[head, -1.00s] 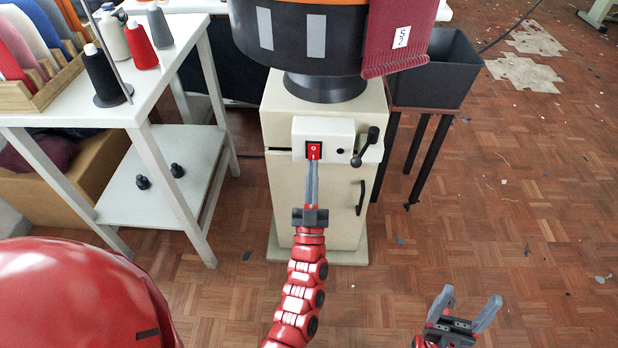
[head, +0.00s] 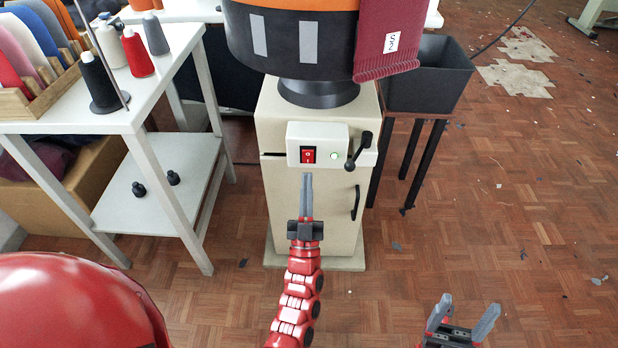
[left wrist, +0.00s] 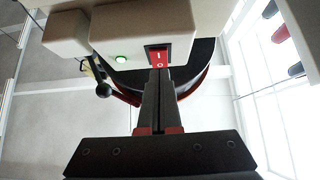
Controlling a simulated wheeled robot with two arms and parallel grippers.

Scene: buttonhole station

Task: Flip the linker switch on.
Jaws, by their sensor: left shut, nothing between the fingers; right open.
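The linker switch (head: 308,155) is a red rocker in a black frame on the white control box (head: 331,133) of the cream cabinet. My right gripper (head: 465,307) is open and empty, low at the right.
A black lever (head: 359,150) sticks out at the box's right side. The round linker head (head: 300,45) with maroon knitting (head: 388,40) is above. A white yarn table (head: 160,75) stands left and a dark bin (head: 430,75) right. Floor at the right is mostly free.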

